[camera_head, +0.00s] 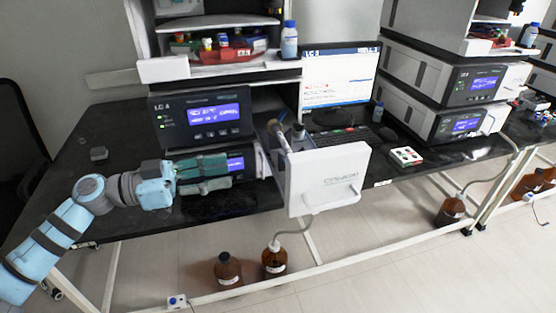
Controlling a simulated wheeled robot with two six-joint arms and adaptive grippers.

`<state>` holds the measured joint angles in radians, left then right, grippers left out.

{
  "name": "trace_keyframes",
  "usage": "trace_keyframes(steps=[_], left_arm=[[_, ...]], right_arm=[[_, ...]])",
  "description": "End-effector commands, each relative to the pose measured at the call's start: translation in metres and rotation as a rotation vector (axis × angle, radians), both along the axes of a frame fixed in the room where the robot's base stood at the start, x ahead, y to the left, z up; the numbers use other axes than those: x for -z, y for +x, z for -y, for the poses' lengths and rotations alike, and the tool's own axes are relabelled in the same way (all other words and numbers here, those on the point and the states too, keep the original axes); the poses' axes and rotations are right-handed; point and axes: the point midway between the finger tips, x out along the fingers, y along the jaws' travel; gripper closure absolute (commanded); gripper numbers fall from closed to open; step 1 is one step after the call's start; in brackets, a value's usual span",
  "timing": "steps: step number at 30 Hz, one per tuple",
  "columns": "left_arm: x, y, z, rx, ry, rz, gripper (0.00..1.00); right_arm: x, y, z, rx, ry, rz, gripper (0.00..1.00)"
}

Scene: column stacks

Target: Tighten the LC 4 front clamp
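The LC stack on the left, whose label looks like LC 4 but is too small to be sure of, has a dark front unit (200,118) with a lit blue screen. Below it, to the right, a white door panel (328,180) stands swung out. Behind its top edge are a grey cylindrical part (277,134) and a small tan-topped part (298,131); I cannot tell which is the front clamp. My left gripper (230,172) is in front of the lower unit, left of the door. Its teal fingers are apart with nothing visible between them. My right gripper is not in view.
A monitor (339,80) and keyboard (345,137) are behind the door. A small white tray (406,156) lies on the black bench (110,130) to the right. Brown bottles (228,268) stand on the floor below. Another LC stack (450,85) is at the right.

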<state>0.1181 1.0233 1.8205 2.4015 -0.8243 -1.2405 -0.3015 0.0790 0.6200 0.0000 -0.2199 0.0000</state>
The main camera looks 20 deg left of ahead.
Motion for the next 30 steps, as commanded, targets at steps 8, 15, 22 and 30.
trace_keyframes(steps=[8, 15, 22, 30], left_arm=[[-0.008, 0.042, 0.066, -0.004, -0.014, 0.000, 0.63], [-0.003, 0.067, 0.101, -0.008, -0.006, -0.003, 0.63], [0.000, 0.070, 0.107, -0.008, -0.002, -0.005, 0.63], [0.000, 0.070, 0.106, -0.008, -0.002, -0.005, 0.91]], right_arm=[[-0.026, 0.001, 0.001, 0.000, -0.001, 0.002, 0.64], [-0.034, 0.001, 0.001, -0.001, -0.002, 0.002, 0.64], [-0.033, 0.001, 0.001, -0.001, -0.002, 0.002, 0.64], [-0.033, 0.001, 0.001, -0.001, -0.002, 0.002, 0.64]])
